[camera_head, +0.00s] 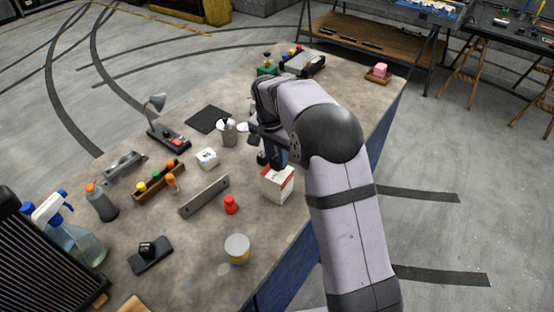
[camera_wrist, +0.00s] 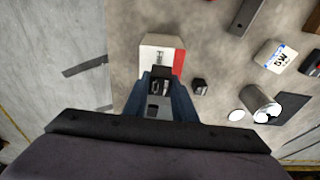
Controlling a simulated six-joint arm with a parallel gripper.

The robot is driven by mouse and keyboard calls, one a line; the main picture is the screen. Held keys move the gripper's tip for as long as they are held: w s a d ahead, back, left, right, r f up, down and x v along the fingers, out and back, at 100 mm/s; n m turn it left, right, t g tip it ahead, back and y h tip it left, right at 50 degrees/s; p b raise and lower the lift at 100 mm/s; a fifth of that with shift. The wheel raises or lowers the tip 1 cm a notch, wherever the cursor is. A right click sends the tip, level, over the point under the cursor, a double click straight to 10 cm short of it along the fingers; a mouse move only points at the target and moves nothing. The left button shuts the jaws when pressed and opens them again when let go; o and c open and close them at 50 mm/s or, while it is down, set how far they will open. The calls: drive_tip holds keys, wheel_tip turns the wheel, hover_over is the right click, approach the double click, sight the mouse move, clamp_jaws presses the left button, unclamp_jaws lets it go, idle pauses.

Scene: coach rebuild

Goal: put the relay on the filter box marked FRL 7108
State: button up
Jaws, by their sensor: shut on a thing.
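My gripper (camera_wrist: 159,88) is shut on a small black relay (camera_wrist: 160,76), which shows between the fingertips in the wrist view. A white filter box with a red side (camera_wrist: 158,48) lies just beyond the fingertips there. In the head view the same box (camera_head: 277,186) stands on the table directly below my gripper (camera_head: 274,163). The relay is over the near edge of the box top; I cannot tell whether it touches. The marking on the box is too small to read. A second small black block (camera_wrist: 199,86) stands apart, to the right of the gripper.
The table edge lies close on the right.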

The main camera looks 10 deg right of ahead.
drive_tip(key=shift+f, duration=0.75)
drive_tip(key=shift+f, duration=0.1)
drive_tip(key=shift+f, duration=0.1)
drive_tip(key=o, duration=1)
drive_tip(key=shift+o, duration=0.2)
wheel_tip(320, 180, up, 12)
drive_tip(key=s+a+b, duration=0.1)
drive_tip(key=b, duration=0.1)
drive_tip(key=shift+a+b, duration=0.15)
drive_tip(key=shift+b, duration=0.15)
drive_tip(key=shift+s, duration=0.15)
